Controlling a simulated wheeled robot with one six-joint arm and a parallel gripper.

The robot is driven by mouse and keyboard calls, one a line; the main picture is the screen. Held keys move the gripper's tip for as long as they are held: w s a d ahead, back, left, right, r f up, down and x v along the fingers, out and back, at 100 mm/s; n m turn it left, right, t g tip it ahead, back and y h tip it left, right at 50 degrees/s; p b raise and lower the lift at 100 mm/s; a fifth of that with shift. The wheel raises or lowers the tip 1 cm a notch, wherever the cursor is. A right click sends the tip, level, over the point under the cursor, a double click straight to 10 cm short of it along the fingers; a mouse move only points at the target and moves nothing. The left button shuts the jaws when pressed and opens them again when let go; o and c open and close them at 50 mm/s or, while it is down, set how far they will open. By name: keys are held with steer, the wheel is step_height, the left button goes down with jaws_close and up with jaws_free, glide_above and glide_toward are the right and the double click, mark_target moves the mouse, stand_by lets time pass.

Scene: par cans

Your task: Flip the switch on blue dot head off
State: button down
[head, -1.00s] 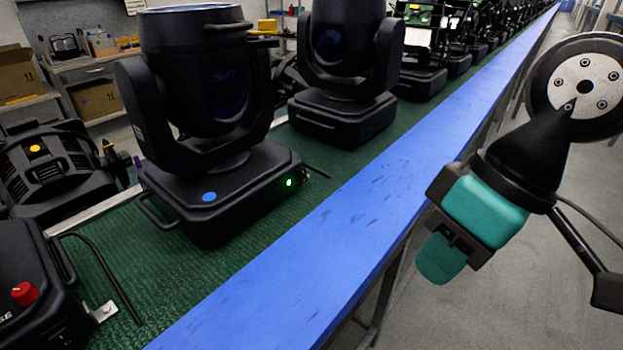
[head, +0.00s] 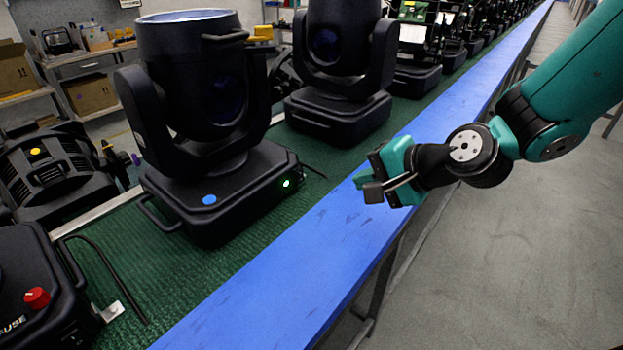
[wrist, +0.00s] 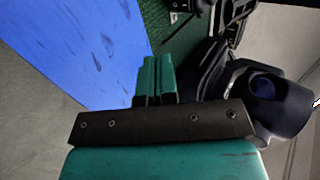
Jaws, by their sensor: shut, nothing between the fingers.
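The blue dot head (head: 222,185) is a black moving-head light on the green mat, left of centre in the head view. A blue dot (head: 209,200) marks the top of its base. A green light (head: 287,183) glows on the base's right side, where the switch appears to be; the switch's shape is too small to make out. My gripper (head: 365,186) is teal and black, over the blue rail to the right of the base, apart from it. In the wrist view its two teal fingers (wrist: 156,77) are together and empty. A black rocker switch (wrist: 184,5) shows at the top edge there.
A blue rail (head: 290,300) edges the green mat (head: 110,270). Another moving head (head: 340,105) stands behind, a yellow-dot head (head: 40,170) lies at left. A base with a red knob (head: 37,298) and a cable are front left. Open floor lies at right.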

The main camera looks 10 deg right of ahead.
mark_target(300, 176)
steer(key=shift+a, duration=0.1)
steer(key=p+x, duration=0.2)
steer(key=x, duration=0.7)
steer(key=shift+w+a+f+p, duration=0.25)
steer(key=shift+w+a+p, duration=0.15)
steer(key=shift+w+a, duration=0.45)
steer(key=shift+w+a+f+p, duration=0.3)
steer(key=shift+w+a+p, duration=0.05)
steer(key=shift+w+a, duration=0.5)
